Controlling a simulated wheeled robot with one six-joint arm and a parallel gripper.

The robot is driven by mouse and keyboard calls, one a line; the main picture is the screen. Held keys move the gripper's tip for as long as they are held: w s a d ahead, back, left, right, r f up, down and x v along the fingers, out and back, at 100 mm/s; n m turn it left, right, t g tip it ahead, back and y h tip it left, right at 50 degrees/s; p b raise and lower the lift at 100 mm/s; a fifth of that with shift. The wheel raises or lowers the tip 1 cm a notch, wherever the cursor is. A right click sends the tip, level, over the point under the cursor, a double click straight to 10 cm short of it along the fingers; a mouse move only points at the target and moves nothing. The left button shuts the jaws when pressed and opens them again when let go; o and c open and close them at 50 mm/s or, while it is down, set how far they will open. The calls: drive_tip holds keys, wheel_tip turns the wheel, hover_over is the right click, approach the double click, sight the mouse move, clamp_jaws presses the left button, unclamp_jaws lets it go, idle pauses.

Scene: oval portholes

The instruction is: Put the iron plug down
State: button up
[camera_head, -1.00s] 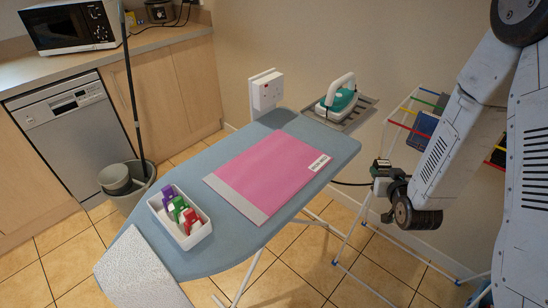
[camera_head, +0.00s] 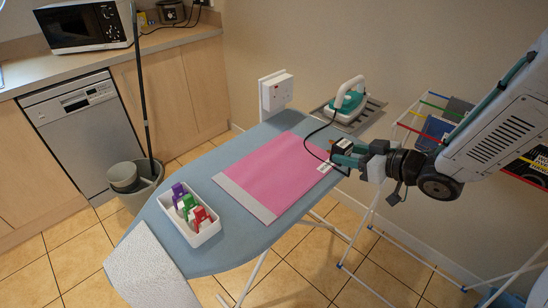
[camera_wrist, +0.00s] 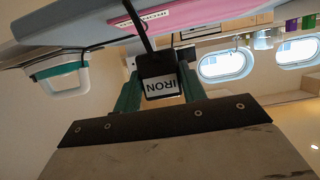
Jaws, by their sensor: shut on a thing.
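My gripper (camera_head: 345,154) is over the right edge of the ironing board (camera_head: 188,255), near the corner of the pink cloth. It is shut on the iron plug (camera_wrist: 160,80), a black block with a white IRON label, seen between the teal fingers in the wrist view. A black cord runs from the plug; in the head view it loops back towards the iron. The iron (camera_head: 349,98), white and teal, stands on a grey rack (camera_head: 372,112) at the board's far end. In the head view the plug is mostly hidden by the fingers.
A pink cloth (camera_head: 272,170) covers the board's middle. A white tray (camera_head: 207,232) of coloured clips sits at its near left. A white wall socket (camera_head: 276,92) is behind the board. A drying rack (camera_head: 400,150) stands at the right, close to my arm.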

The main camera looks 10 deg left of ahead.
drive_tip(key=w+a, duration=0.1)
drive_tip(key=w, duration=0.4)
drive_tip(key=w+a+f, duration=0.1)
drive_tip(key=w, duration=0.4)
drive_tip(key=w+a, duration=0.1)
drive_tip(key=w, duration=0.4)
drive_tip(key=shift+f, duration=0.2)
drive_tip(key=shift+w+f, duration=0.2)
drive_tip(key=shift+f, duration=0.1)
wheel_tip(320, 180, down, 3)
drive_tip(key=shift+f, duration=0.1)
drive_tip(key=o, duration=1.1)
